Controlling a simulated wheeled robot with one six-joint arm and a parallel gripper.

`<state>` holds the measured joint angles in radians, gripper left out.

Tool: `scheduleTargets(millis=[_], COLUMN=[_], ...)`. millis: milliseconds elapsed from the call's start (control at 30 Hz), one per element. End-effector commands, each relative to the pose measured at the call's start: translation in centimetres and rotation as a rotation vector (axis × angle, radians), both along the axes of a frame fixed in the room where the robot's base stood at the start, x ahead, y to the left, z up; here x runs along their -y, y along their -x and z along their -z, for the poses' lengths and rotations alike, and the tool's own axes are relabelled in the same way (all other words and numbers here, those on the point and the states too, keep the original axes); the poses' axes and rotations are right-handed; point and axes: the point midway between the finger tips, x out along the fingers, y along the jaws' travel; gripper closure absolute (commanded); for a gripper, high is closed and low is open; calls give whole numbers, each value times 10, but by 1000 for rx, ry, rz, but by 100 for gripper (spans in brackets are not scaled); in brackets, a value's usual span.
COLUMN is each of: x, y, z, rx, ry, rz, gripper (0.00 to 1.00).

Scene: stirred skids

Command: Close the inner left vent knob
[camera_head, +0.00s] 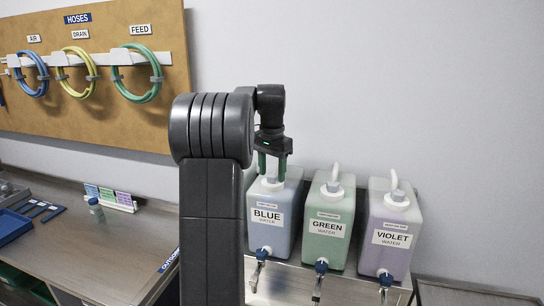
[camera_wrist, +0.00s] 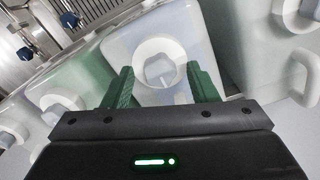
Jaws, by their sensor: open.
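The jug labelled BLUE (camera_head: 283,236) stands left of the green and violet jugs, and a further pale jug is mostly hidden behind my arm. By that order, BLUE is the inner left one. Its top holds a grey-blue vent knob (camera_wrist: 159,70) with a thin pale mark, set in a round white collar. My gripper (camera_head: 272,172) points down over the top of the BLUE jug. In the wrist view my gripper (camera_wrist: 160,76) is open, its green fingers on either side of the knob. No contact shows; the height gap is hard to judge.
The GREEN jug (camera_head: 329,242) and VIOLET jug (camera_head: 391,250) stand close on the right, with upright white handles. A metal tap (camera_head: 259,268) with a blue part sticks out in front. A white handle (camera_wrist: 304,68) of the neighbouring jug is close on the right in the wrist view.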

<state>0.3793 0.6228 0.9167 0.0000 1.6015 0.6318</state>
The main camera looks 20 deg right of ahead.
Motion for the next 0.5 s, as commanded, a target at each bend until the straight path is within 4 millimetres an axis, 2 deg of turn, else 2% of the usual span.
scheduleTargets(millis=[167, 500], x=[0, 0], y=[0, -1], z=[-28, -99], rx=[5, 3], ry=[2, 1], rz=[0, 0], gripper=[47, 47])
